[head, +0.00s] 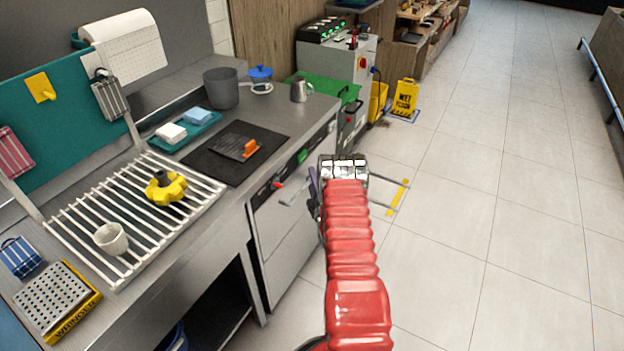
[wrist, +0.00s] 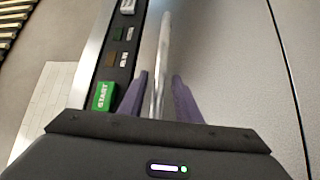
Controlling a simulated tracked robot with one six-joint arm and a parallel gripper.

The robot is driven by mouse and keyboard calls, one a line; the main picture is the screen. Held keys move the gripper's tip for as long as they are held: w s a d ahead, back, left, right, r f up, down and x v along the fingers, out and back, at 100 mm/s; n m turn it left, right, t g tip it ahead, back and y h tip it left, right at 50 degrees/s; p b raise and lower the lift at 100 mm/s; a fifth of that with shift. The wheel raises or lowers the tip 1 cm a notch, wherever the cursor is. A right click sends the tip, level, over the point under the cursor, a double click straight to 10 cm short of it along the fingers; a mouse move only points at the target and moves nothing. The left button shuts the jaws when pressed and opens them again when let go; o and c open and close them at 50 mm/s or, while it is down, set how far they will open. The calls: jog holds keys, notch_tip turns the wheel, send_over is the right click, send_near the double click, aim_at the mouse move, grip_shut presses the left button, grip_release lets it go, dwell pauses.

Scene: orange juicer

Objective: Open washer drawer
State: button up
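The washer (head: 283,235) is built in under the steel counter, with a grey front and a dark control strip along its top. In the wrist view its front (wrist: 235,70) fills the right side, and the strip shows a green START button (wrist: 103,96). A shiny metal bar handle (wrist: 165,40) runs lengthwise up the picture. My gripper (wrist: 160,75) is open, with one purple finger on each side of the handle and a gap to each finger. In the head view my gripper is mostly hidden behind my red arm.
On the counter (head: 305,105) stand a white rack (head: 75,230) with a yellow knob-like part (head: 165,187) and a cup (head: 111,238), a dark mat (head: 205,165) and a grey pot (head: 221,88). Tiled floor (head: 520,200) is clear on the right. A yellow wet-floor sign (head: 405,97) stands farther back.

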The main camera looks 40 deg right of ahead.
jog(key=shift+c, duration=0.3)
grip_shut()
dwell(0.3)
